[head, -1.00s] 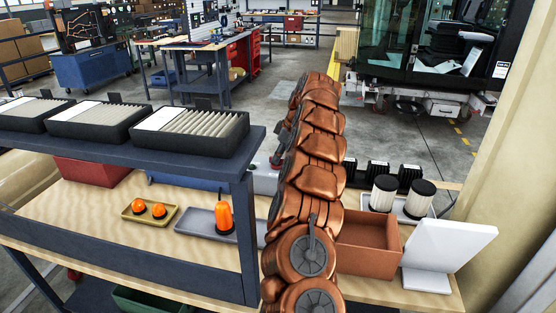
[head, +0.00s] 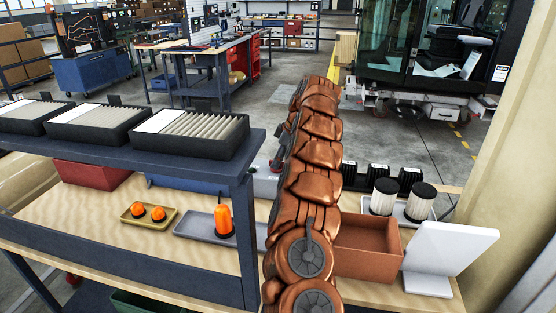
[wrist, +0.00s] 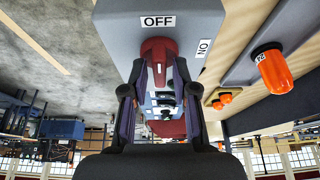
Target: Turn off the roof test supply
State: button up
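A grey supply box (wrist: 190,22) fills the top of the wrist view, with an OFF label (wrist: 158,21) and, to its right and turned sideways, an ON label (wrist: 204,48). A red switch knob (wrist: 157,48) sits on its face below the OFF label. The knob's narrow part runs up and down in the picture, in line with that label. My gripper (wrist: 158,68) has its fingers apart, one on each side of the knob and close to it. Contact is not clear. In the head view my arm mostly hides the grey box (head: 265,184).
An orange beacon (head: 224,219) stands on a grey tray, beside a yellow tray (head: 133,215) with two small orange lamps. A shelf (head: 200,162) with filters overhangs the bench at left. A brown bin (head: 366,246) and a white stand (head: 447,255) are right of my arm.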

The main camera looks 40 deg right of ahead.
jog(key=shift+o, duration=0.5)
jog(key=shift+r, duration=0.1)
jog(key=shift+s+d+r, duration=0.15)
jog(key=shift+d+r, duration=0.1)
jog(key=shift+r, duration=0.35)
jog(key=shift+v, duration=2.95)
jog(key=shift+s, duration=0.1)
jog(key=shift+s, duration=0.1)
